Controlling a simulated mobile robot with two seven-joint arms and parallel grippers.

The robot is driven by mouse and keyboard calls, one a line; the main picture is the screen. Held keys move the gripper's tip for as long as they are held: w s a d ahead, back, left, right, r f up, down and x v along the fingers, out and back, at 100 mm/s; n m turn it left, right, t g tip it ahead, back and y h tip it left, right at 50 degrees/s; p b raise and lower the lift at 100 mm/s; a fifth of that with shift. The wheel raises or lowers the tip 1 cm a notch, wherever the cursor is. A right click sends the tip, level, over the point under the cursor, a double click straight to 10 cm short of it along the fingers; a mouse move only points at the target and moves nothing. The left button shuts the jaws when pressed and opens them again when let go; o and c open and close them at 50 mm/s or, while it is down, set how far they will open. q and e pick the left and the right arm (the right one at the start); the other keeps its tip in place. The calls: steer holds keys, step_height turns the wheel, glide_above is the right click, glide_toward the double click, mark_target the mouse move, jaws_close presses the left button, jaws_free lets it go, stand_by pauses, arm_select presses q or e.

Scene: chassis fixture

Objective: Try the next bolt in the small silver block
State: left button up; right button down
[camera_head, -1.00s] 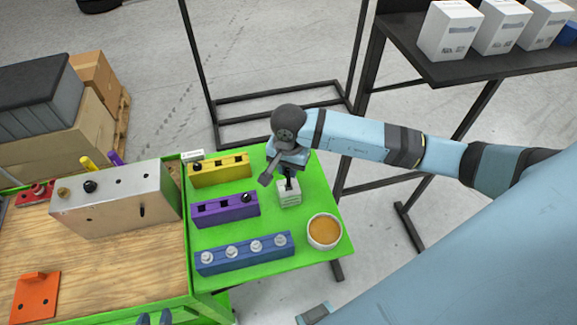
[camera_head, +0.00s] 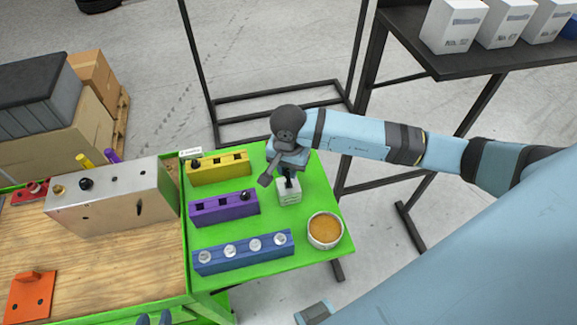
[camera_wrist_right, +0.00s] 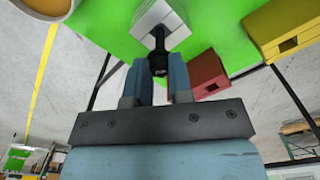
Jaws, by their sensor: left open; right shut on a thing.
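The small silver block (camera_head: 289,194) stands on the green board, right of the purple block. My right gripper (camera_head: 289,171) is directly above it, shut on a black bolt (camera_wrist_right: 158,50). The bolt points down, and its lower end meets the top of the small silver block (camera_wrist_right: 160,14) in the right wrist view. I cannot tell how deep it sits. The right gripper's fingers (camera_wrist_right: 160,80) are at the bolt's head. My left gripper (camera_head: 154,319) is open, only its tips showing at the bottom edge.
The yellow block (camera_head: 220,170) and purple block (camera_head: 222,209) each hold a black bolt. A blue block (camera_head: 243,253) carries several silver bolts. A bowl (camera_head: 325,231) stands near the board's right edge. The large silver chassis (camera_head: 115,199) is on the wooden table at left.

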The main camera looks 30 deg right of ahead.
mark_target(289, 186)
steer(key=shift+f+b, duration=1.85)
steer(key=shift+f, duration=0.3)
steer(key=c, duration=0.9)
jaws_free()
steer(key=shift+r, duration=0.1)
steer(key=shift+c, duration=0.2)
steer(key=shift+r+p, duration=1.3)
steer(key=shift+r, duration=1.7)
